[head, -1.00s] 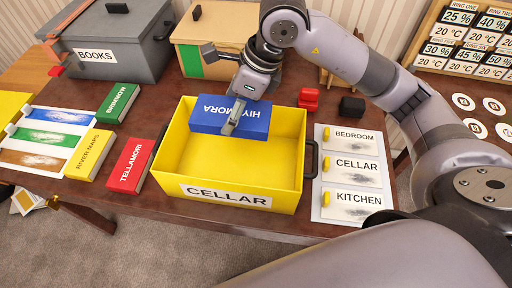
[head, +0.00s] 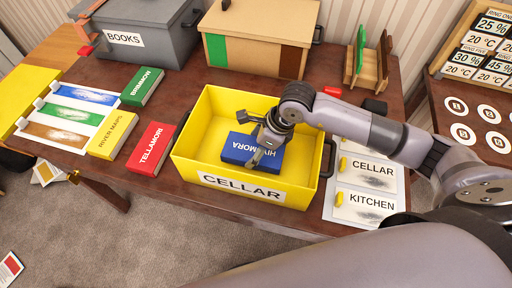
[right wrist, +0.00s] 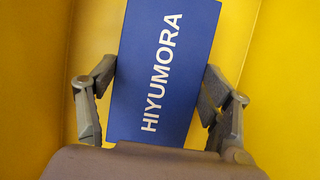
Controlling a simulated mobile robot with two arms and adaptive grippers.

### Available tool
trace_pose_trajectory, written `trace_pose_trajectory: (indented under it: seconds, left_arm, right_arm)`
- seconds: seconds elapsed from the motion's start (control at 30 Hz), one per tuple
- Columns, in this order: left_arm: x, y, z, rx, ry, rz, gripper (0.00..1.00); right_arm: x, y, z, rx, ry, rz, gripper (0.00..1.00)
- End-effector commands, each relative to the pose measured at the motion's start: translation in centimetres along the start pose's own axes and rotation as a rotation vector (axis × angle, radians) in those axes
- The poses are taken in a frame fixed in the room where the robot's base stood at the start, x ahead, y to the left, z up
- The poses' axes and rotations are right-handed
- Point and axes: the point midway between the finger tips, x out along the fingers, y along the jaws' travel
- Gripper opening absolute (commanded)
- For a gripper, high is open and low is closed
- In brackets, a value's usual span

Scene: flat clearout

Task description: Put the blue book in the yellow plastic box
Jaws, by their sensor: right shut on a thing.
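The blue book (head: 238,149), lettered HIYUMORA, is down inside the yellow plastic box (head: 191,167) labelled CELLAR. My right gripper (head: 262,150) reaches into the box and is shut on the book. In the right wrist view the blue book (right wrist: 165,65) sits between the two fingers of my right gripper (right wrist: 160,90), with yellow box walls around it. The book looks low in the box; I cannot tell whether it touches the floor. My left gripper is not in view.
Left of the box lie a red book (head: 151,149), a yellow book (head: 113,134) and a green book (head: 142,86). A grey BOOKS box (head: 150,45) and a cardboard box (head: 255,40) stand behind.

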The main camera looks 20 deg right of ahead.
Motion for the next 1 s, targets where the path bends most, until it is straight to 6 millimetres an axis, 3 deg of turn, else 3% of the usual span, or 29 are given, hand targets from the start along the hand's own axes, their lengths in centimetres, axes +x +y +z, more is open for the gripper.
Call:
trace_pose_trajectory:
  seconds: [0.1,0.43,0.47,0.77,1.0]
  left_arm:
    - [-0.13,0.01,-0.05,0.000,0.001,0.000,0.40]
    - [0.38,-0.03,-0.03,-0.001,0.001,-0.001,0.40]
    - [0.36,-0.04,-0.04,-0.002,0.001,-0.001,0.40]
    - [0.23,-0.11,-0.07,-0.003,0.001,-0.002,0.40]
    - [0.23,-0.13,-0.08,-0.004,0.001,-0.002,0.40]
  right_arm:
    - [0.97,-0.03,-0.39,0.001,-0.002,-0.002,0.34]
    - [1.37,-0.06,-0.53,0.000,-0.002,-0.002,0.34]
    - [1.39,-0.04,-0.58,0.000,0.000,-0.002,0.74]
    - [1.26,-0.03,-0.54,0.000,0.000,-0.001,0.93]
    - [1.26,-0.03,-0.54,0.000,0.000,-0.001,0.93]
